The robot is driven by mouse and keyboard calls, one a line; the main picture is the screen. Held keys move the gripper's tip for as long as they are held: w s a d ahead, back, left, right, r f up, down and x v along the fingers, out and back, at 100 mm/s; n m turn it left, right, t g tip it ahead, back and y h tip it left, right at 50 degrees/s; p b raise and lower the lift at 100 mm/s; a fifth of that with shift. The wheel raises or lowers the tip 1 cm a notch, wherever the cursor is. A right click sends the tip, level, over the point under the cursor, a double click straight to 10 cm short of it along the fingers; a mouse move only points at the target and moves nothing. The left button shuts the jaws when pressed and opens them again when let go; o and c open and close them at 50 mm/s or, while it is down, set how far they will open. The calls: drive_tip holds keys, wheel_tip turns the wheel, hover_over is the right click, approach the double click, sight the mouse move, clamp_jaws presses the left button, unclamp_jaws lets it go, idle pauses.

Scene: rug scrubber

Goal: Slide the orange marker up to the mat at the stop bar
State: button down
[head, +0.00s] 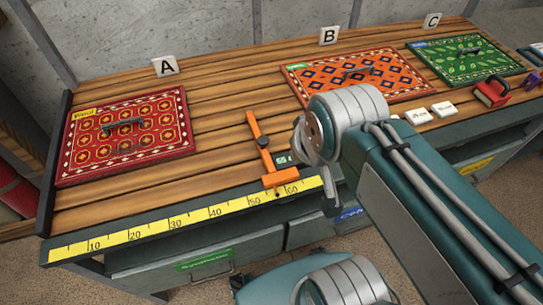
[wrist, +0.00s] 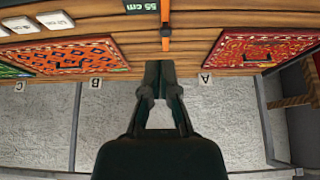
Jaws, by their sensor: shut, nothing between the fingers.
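The orange marker (head: 269,160) is a long bar with a dark knob and a crosspiece at the front ruler, between the 50 and 60 marks. Its bar also shows at the top of the wrist view (wrist: 166,18). The red mat by sign A (head: 160,160) lies to its left, beside the dark bar (head: 55,150) at the table's left end. Bare planks separate marker and mat. My gripper (wrist: 158,68) is shut and empty in the wrist view, apart from the marker in that picture. In the head view my arm mostly hides it.
A yellow ruler (head: 178,222) runs along the front edge. A small display reading 55 cm (wrist: 146,6) sits beside the marker. An orange mat (head: 420,88) by sign B and a green mat (head: 490,68) by sign C lie to the right, with white blocks (head: 418,116) nearby.

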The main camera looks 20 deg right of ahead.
drive_tip(key=c, duration=0.9)
unclamp_jaws()
drive_tip(key=shift+d, duration=0.25)
drive_tip(key=o, duration=0.5)
drive_tip(key=shift+w+d+r, duration=0.1)
drive_tip(key=shift+w+d, duration=0.1)
drive_tip(key=shift+w, duration=0.15)
drive_tip(key=shift+o, duration=0.7)
drive_tip(key=w+a+f+m+g, duration=0.1)
drive_tip(key=w+m, duration=0.3)
drive_tip(key=w, duration=0.5)
drive_tip(key=shift+g, duration=0.9)
drive_tip(key=m+g, duration=0.3)
drive_tip(key=m, duration=0.2)
approach(262, 139)
wheel_tip(262, 139, down, 10)
drive_tip(key=shift+s+r, duration=0.2)
drive_tip(key=shift+c, duration=0.3)
drive_tip(key=c, duration=0.9)
